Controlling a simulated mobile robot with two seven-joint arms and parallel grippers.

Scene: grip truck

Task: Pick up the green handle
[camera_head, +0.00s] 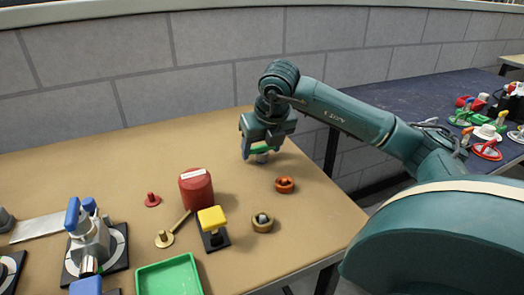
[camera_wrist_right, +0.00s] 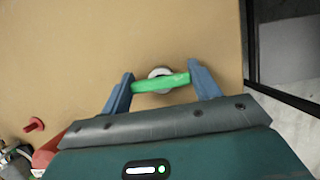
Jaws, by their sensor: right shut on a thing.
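The green handle (camera_wrist_right: 172,82) lies between the two blue fingers of my right gripper (camera_wrist_right: 163,83) in the right wrist view, with a fingertip at each end of it. Behind its middle is a round grey and white base (camera_wrist_right: 160,72). In the head view my right gripper (camera_head: 258,152) is low over the far right part of the table, and part of the green handle (camera_head: 263,149) shows between its fingers. I cannot tell whether the base rests on the table. My left gripper is not in view.
A grey block wall (camera_head: 120,60) stands behind. A dark table (camera_head: 420,95) is at right.

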